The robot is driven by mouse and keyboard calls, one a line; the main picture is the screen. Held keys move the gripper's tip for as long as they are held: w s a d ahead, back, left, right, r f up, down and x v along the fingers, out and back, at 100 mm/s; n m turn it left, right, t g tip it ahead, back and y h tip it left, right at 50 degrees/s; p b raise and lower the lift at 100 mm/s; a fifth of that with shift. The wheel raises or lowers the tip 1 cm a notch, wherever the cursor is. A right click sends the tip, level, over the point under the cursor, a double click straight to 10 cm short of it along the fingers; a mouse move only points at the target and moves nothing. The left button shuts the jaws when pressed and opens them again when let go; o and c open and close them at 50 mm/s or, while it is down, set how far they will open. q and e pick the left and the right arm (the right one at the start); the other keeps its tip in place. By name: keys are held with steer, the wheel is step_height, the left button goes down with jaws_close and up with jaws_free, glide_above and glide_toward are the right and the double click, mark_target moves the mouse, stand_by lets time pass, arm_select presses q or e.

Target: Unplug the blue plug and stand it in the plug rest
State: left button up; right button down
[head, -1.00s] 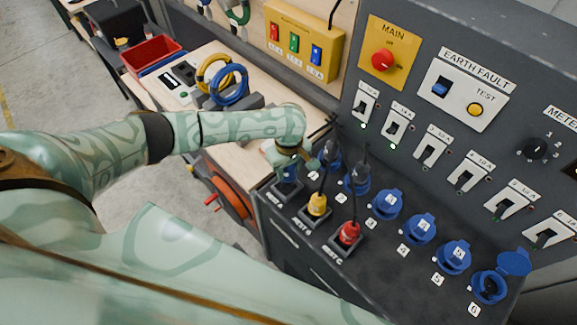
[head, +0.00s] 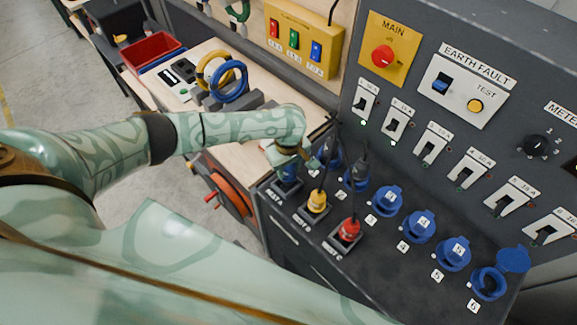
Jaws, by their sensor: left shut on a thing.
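My left gripper (head: 292,160) reaches in from the left and is shut on the blue plug (head: 288,173), which it partly hides. The blue plug is upright at the square dark plug rest A (head: 285,190), the leftmost of three rests at the panel's front edge. I cannot tell whether it is fully seated or just above the rest. A yellow plug (head: 317,201) stands in rest B and a red plug (head: 349,229) in rest C. My right gripper is not in view.
Blue sockets run along the panel foot; the two leftmost, one here (head: 357,178), hold dark plugs with cables. Capped socket 3 (head: 387,201) and open-lidded socket 6 (head: 489,283) are to the right. Breaker switches (head: 397,125) stand above. Cables rise close beside my left gripper.

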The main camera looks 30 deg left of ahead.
arm_select(q)
steer(key=shift+f, duration=0.25)
steer(key=shift+f+b, duration=0.3)
steer(key=shift+f, duration=0.6)
stand_by(0.4)
steer(key=o, duration=1.1)
steer(key=shift+o, duration=0.2)
step_height(320, 180, up, 16)
steer(key=p, duration=0.5)
steer(key=shift+r, duration=0.2)
